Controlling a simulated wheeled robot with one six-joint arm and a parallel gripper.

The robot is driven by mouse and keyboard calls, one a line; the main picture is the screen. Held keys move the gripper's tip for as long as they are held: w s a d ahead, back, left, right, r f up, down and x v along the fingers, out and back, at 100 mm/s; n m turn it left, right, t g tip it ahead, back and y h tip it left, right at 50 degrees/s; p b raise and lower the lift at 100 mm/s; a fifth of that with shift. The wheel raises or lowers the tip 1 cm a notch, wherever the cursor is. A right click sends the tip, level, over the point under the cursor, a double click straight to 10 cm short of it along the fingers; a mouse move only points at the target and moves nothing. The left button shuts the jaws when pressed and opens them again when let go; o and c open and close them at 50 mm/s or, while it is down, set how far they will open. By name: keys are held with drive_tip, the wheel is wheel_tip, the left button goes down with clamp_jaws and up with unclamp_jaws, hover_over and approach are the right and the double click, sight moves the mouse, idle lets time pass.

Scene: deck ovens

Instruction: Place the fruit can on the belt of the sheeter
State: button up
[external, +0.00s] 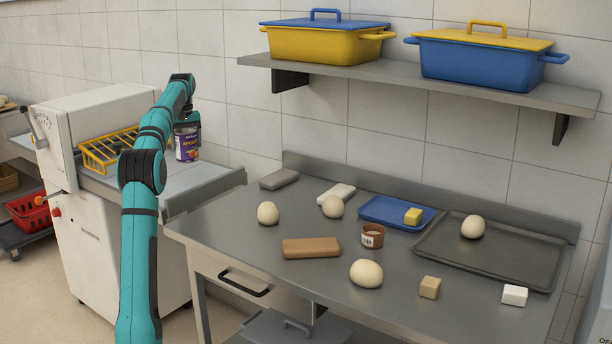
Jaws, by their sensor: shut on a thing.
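The fruit can (187,144) is purple with a yellow and red label. It is upright over the belt of the sheeter (202,178), near the yellow guard. I cannot tell whether its base touches the belt. My gripper (188,126) is shut on the can at its upper part; the fingers are small and partly hidden by my arm. The sheeter is a white machine (95,115) on the left, with the grey belt reaching right towards the table. My arm hides part of the belt and machine.
The yellow wire guard (105,152) stands close left of the can. A steel table (230,258) on the right holds dough balls, blocks, a small tub (372,236), a blue tray (378,208) and a dark baking tray (450,262). A shelf (400,78) above carries two lidded bins.

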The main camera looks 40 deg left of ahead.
drive_tip(key=s+a+n, duration=0.1)
drive_tip(key=s+a, duration=0.4)
drive_tip(key=a, duration=0.2)
drive_tip(key=shift+w+d+f, duration=0.1)
drive_tip(key=shift+d+f, duration=0.05)
drive_tip(key=shift+f, duration=2.3)
drive_tip(key=shift+w+d+f, duration=0.1)
drive_tip(key=shift+f, duration=2.3)
drive_tip(key=shift+f, duration=0.15)
drive_tip(key=o, duration=1.5)
drive_tip(key=shift+c, duration=0.2)
